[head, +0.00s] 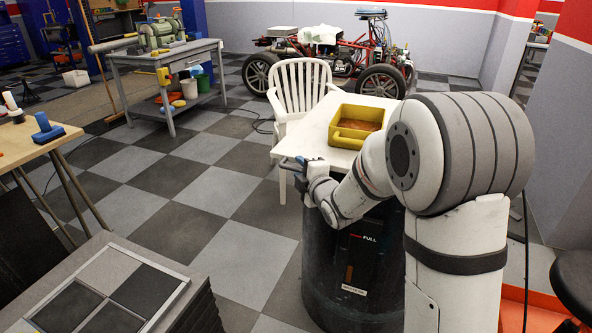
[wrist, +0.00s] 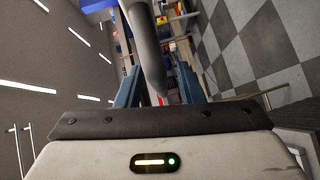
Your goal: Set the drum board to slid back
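The drum board, a white flat slab (head: 312,132), lies over the top of the dark drum (head: 350,262), which bears a FULL label. A yellow crate (head: 341,136) sits on the board. My gripper (head: 292,164) is at the board's near left edge, its blue fingers beside it. The strip may be the board's edge; I cannot tell for sure. Gaps show beside it. My arm hides the board's right part.
A white plastic chair (head: 299,86) stands just behind the board. A grey workbench (head: 180,52) is at the back left, and a wheeled red-framed vehicle (head: 335,50) is behind the chair. A wooden table (head: 25,150) is at the left. The checkered floor left of the drum is clear.

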